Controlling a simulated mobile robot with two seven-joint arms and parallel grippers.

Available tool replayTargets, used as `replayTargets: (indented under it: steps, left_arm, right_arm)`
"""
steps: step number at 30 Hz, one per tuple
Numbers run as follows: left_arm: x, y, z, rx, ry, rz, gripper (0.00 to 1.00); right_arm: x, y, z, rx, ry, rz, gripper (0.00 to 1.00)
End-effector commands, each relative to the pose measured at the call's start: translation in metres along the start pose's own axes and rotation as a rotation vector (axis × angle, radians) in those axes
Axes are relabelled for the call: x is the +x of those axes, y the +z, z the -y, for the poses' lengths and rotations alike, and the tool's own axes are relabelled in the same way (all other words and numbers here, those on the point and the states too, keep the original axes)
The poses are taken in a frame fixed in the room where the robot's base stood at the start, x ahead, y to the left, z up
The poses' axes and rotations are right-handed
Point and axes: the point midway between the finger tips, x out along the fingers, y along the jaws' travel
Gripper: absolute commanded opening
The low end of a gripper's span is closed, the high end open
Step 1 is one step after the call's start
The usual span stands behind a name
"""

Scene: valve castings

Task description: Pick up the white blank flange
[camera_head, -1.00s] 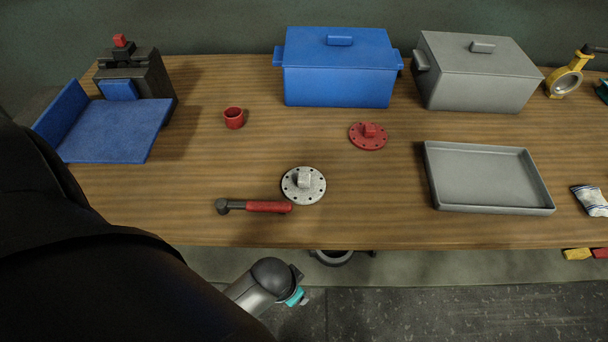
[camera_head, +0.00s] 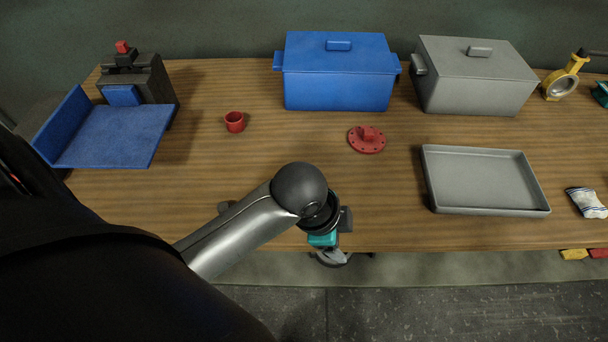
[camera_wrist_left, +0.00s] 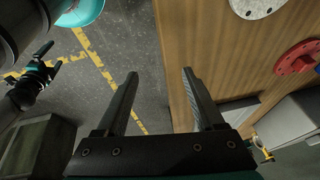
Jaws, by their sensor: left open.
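The white blank flange (camera_wrist_left: 258,4) shows in the left wrist view only as a pale disc with bolt holes, cut off by the top edge. In the head view my left arm hides it. My left gripper (camera_wrist_left: 160,73) is open and empty, its two dark fingers apart. In the wrist view its fingers lie along the table's front edge, with the flange up and to the right, apart from them. In the head view the gripper's teal part is at the front edge, its fingers barely distinguishable. My right gripper (camera_wrist_left: 45,65) seems to show small and dark at the wrist view's left.
A red flange (camera_head: 366,140) lies farther back on the wooden table (camera_head: 390,225). The red-handled tool is mostly hidden by my arm.

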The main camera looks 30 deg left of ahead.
Motion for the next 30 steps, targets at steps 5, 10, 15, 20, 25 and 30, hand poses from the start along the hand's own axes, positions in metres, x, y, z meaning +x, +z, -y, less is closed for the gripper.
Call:
replayTargets:
  steps: [5,10,15,20,25,30]
  left_arm:
    - [-0.008,-0.014,0.036,0.462,0.053,0.027,0.7]
    - [-0.026,-0.008,0.074,0.85,0.127,0.083,0.7]
    - [-0.058,0.01,0.118,1.162,0.22,0.142,0.7]
    - [-0.092,0.027,0.151,1.359,0.303,0.163,0.7]
    - [-0.117,0.039,0.169,1.468,0.356,0.157,0.7]
    - [-0.117,0.046,0.171,1.503,0.377,0.149,0.7]
  right_arm:
    - [0.0,0.0,0.001,-0.001,-0.001,0.001,1.0]
    - [-0.001,0.0,0.003,0.0,-0.004,0.001,1.0]
    - [-0.001,0.0,0.005,0.0,-0.006,0.0,1.0]
    - [-0.001,0.0,0.005,0.0,-0.007,0.001,1.0]
    - [-0.001,0.0,0.005,0.0,-0.007,0.001,1.0]
    - [0.001,0.001,0.005,-0.001,-0.007,0.001,1.0]
